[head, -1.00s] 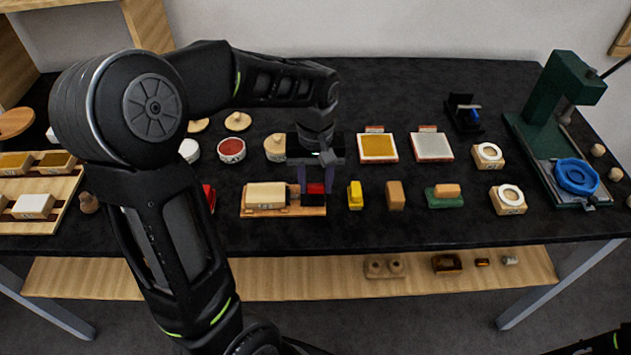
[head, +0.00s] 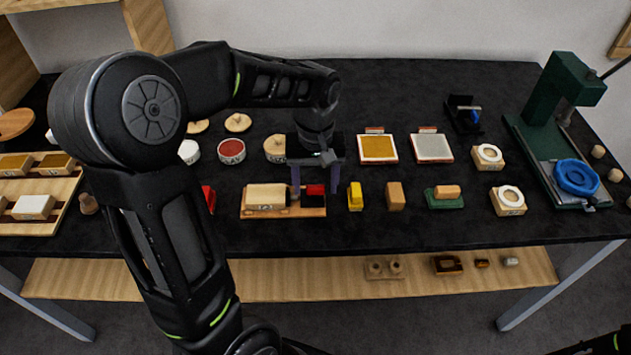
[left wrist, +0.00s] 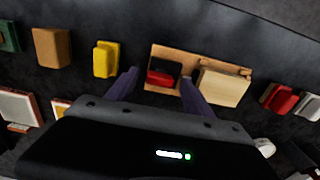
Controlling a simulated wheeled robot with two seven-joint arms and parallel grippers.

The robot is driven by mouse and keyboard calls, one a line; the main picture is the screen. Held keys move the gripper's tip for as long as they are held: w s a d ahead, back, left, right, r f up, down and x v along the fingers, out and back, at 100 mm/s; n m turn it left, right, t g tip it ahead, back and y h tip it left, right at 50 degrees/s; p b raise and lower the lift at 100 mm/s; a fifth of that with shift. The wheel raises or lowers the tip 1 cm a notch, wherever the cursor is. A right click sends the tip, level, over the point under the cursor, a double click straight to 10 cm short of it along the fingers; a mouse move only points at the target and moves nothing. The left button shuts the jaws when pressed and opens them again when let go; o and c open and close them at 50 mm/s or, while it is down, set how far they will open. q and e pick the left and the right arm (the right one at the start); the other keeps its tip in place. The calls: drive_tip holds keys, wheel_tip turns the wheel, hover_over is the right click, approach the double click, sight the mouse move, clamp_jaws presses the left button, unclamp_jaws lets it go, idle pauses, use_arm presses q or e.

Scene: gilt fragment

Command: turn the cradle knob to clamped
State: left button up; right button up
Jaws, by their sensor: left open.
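The cradle is a wooden board (head: 262,212) near the front middle of the table, with a pale block (head: 264,195) on its left part. A dark piece with a red knob (head: 316,190) sits at its right end. My left gripper (head: 316,188) points down over this end, open, with one finger on each side of the knob. In the left wrist view the red knob (left wrist: 160,78) shows between the two spread purple fingers, with no visible grip on it. I cannot tell whether a finger touches it.
A yellow block (head: 355,196) and a brown block (head: 395,195) stand just right of the cradle. A red object (head: 209,198) is on its left. Round tins and two framed pads (head: 378,148) lie behind. A green press (head: 560,105) stands at far right.

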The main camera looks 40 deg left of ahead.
sight(316, 187)
use_arm(q)
wheel_tip(316, 187, up, 8)
drive_tip(key=shift+f, duration=0.15)
drive_tip(key=shift+f, duration=0.1)
idle(0.6)
